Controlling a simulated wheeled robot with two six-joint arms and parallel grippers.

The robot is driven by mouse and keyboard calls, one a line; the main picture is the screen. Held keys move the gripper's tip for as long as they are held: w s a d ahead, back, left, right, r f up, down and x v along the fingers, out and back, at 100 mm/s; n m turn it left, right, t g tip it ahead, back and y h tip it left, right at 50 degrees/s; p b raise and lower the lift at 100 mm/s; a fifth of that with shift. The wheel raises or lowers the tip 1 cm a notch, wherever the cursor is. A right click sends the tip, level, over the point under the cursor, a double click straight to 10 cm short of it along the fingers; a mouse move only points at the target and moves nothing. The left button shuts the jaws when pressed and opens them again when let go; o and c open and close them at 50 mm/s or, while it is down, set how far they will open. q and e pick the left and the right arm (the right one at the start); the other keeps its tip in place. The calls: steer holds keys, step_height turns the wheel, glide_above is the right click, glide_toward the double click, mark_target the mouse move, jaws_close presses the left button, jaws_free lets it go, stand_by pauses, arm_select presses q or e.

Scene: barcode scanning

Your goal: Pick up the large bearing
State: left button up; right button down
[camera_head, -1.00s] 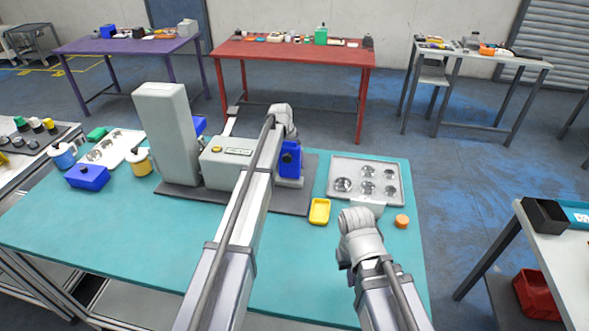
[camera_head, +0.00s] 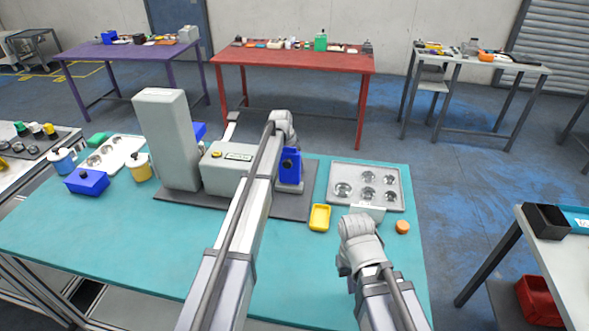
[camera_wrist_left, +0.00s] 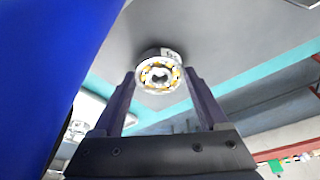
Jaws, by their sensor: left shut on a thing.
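A bearing (camera_wrist_left: 158,74), a metal ring with yellowish parts and a small white label on its side, is held between the fingertips of my left gripper (camera_wrist_left: 160,84) in the left wrist view. In the head view my left arm reaches over the bench beside the grey machine; its fingers and the bearing are hidden there. My right gripper (camera_head: 359,229) is over the front right of the bench, just in front of the silver tray; its fingers cannot be made out.
A silver tray (camera_head: 397,203) with several round metal parts lies at right. The grey machine (camera_head: 228,176) has a blue unit (camera_head: 290,163) close to my left arm. The front left bench is clear.

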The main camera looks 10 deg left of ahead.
arm_select(q)
steer(key=shift+c, duration=1.3)
